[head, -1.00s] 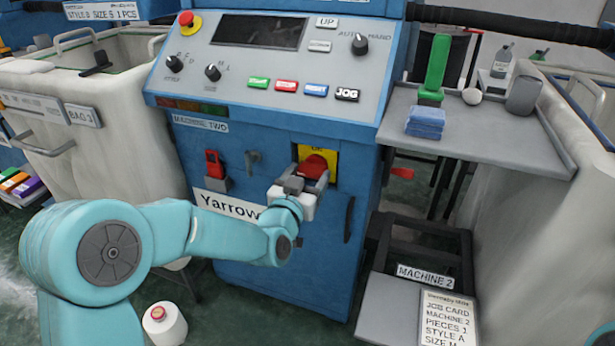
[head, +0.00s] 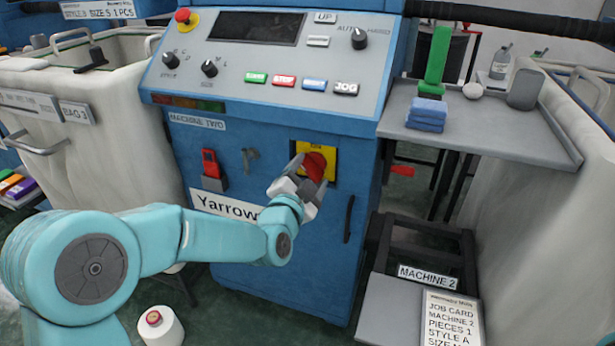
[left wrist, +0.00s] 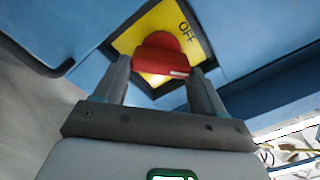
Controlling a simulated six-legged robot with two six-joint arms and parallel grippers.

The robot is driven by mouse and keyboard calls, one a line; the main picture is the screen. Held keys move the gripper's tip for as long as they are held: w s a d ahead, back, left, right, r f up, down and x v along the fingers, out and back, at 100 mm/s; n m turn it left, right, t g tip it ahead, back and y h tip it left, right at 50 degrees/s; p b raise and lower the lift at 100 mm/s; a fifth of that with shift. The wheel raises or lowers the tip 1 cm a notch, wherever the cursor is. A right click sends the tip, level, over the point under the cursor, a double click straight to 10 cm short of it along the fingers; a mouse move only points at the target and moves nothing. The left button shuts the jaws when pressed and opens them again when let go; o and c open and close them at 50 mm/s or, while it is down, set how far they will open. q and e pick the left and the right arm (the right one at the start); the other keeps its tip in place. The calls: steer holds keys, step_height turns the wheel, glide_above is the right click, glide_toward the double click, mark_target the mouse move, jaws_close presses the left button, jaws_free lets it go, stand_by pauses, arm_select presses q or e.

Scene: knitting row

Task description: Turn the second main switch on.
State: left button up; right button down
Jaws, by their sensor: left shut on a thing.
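The main switch is a red rotary knob (head: 315,166) on a yellow plate (head: 330,153) on the front of the blue cabinet marked MACHINE TWO. In the left wrist view the red knob (left wrist: 160,57) lies between the fingers of my left gripper (left wrist: 163,85), and the yellow plate (left wrist: 150,20) shows OFF near its top right. My left gripper (head: 304,172) is shut on the knob and is tilted in the head view. The knob's far side is hidden. My right gripper is not in view.
A red padlock-like part (head: 210,163) and a small dark handle (head: 250,158) are left of the switch. A black handle (head: 348,219) is below right. A grey side shelf (head: 480,130) stands to the right. A yarn cone (head: 161,325) is on the floor.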

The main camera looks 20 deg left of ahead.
arm_select(q)
steer(key=m, duration=0.4)
steer(key=shift+d+f+m, duration=0.1)
steer(key=shift+f+m, duration=0.05)
steer(key=shift+m, duration=0.15)
steer(key=shift+f+m, duration=0.1)
steer(key=shift+m, duration=1.9)
steer(key=o, duration=1)
steer(key=shift+o, duration=0.2)
